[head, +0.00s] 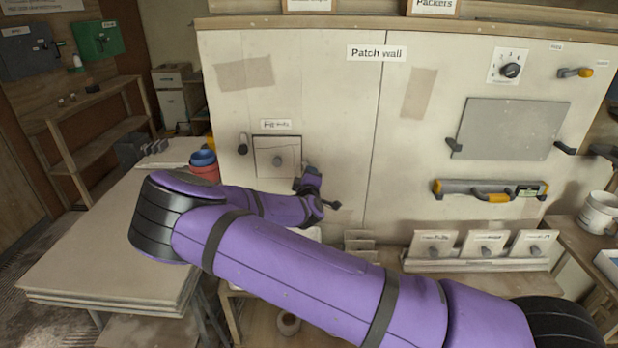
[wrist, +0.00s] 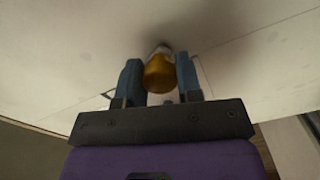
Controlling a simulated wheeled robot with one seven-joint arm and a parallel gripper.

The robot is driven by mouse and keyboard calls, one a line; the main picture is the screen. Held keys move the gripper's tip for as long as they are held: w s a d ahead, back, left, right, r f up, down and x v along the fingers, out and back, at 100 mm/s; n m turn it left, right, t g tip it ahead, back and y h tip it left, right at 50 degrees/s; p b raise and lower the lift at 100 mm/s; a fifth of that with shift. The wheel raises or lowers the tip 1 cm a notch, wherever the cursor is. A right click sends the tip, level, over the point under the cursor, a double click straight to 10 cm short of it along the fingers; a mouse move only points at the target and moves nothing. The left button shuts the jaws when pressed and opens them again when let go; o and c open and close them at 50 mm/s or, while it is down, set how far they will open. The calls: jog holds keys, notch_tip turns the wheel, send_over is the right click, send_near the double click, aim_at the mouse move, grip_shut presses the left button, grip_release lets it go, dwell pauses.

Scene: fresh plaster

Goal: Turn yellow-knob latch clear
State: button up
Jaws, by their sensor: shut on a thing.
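The yellow knob (wrist: 160,74) of the latch sits between the two blue fingertips of my gripper (wrist: 159,76) in the wrist view, against the pale wall. My gripper (head: 308,182) is shut on it. In the head view my gripper is at the lower right corner of a small square hatch (head: 288,147) with a grey knob in its middle. There my gripper and arm hide the yellow knob. The latch's arm cannot be made out clearly in either view.
A dark latch (head: 243,144) is left of the hatch. A level (head: 489,188), a grey plate (head: 512,129) and another yellow-ended lever (head: 576,72) are on the patch wall (head: 310,80) at right.

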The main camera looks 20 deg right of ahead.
jog(key=m, duration=0.5)
dwell(0.6)
jog(key=o, duration=0.9)
jog(key=shift+o, duration=0.2)
jog(key=v, duration=1.1)
jog(key=shift+w+m, duration=0.1)
jog(key=shift+m, duration=0.2)
